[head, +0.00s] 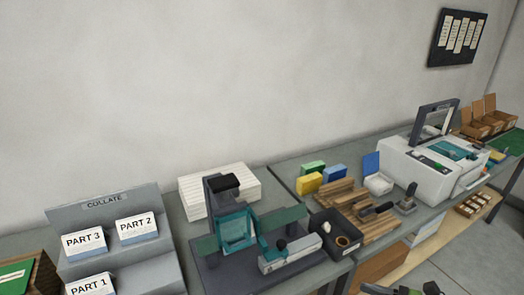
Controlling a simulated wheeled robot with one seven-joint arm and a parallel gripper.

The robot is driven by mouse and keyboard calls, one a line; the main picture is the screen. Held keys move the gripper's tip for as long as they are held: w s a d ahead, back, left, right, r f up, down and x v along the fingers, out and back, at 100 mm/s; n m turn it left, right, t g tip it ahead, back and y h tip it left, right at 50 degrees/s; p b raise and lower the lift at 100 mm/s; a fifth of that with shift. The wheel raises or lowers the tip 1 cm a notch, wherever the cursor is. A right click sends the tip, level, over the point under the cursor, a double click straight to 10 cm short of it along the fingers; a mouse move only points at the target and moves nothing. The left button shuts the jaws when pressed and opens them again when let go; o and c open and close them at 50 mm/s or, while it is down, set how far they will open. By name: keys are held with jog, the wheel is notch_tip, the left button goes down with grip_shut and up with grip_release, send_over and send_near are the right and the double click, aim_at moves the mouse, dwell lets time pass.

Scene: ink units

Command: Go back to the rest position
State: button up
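Only a small dark grey and green part of what looks like my gripper (404,290) shows at the bottom edge in the head view, right of centre. It is cut off by the frame, and its fingers cannot be made out clearly. It appears in front of the bench, over the floor side, apart from the things on the bench. I see nothing held in the visible part.
A grey bench (295,172) runs along the wall. Open floor (480,262) lies at lower right.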

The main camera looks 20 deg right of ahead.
jog(key=w+a+r+n+g+h, duration=0.35)
jog(key=a+n+g, duration=0.25)
jog(key=a+n, duration=0.2)
jog(key=w+a+r+n+g+h, duration=0.2)
jog(key=w+a+r+n+g, duration=0.15)
jog(key=a+n+g, duration=0.35)
jog(key=s+a+r+n+t+h, duration=0.3)
jog(key=s+a+r+n+t, duration=0.2)
jog(key=n, duration=0.8)
jog(key=s+a+r, duration=0.2)
jog(key=a+r, duration=0.1)
jog(key=r, duration=0.1)
jog(key=shift+s+a+t, duration=0.25)
jog(key=shift+a+t, duration=0.05)
jog(key=shift+a, duration=0.1)
jog(key=shift+h, duration=0.25)
